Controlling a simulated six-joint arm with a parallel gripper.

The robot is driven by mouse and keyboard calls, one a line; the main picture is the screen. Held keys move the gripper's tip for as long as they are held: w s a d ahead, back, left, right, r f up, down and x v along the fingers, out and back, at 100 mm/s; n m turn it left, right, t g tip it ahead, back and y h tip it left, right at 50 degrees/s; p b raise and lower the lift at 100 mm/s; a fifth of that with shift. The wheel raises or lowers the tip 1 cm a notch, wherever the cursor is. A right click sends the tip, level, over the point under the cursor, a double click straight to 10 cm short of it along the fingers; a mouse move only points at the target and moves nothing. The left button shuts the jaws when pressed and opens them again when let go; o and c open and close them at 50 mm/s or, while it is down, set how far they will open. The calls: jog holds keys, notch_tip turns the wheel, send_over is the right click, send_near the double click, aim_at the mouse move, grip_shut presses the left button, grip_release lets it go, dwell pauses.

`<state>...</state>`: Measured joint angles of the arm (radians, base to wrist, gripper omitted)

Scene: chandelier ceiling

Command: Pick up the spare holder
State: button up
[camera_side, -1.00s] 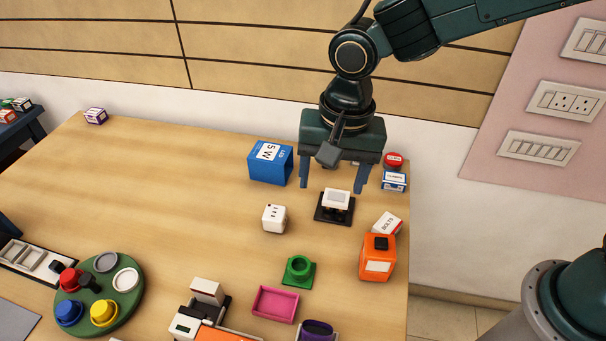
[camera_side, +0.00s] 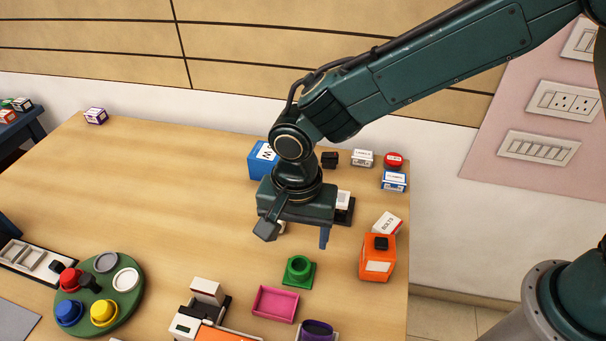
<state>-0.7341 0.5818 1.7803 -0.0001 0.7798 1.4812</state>
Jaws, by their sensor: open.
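A green round holder (camera_side: 299,270) sits on a small green square base on the table, right of centre; I take it for the spare holder, though no label shows. My gripper (camera_side: 296,236) is open above the table, behind and above the green holder and apart from it. Its right finger points down; its left finger is hidden behind the dark wrist part.
A pink tray (camera_side: 275,304), an orange box (camera_side: 378,258) and a purple ring (camera_side: 317,328) stand close around the holder. A green disc (camera_side: 128,306) with red, blue and yellow holders is at left. The table's middle left is clear.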

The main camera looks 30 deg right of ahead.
send_over(300, 270)
jog(key=shift+a+f, duration=0.1)
jog(key=shift+f, duration=2.8)
jog(key=shift+f, duration=0.1)
jog(key=shift+f, duration=2.45)
jog(key=shift+c, duration=0.3)
jog(key=c, duration=1)
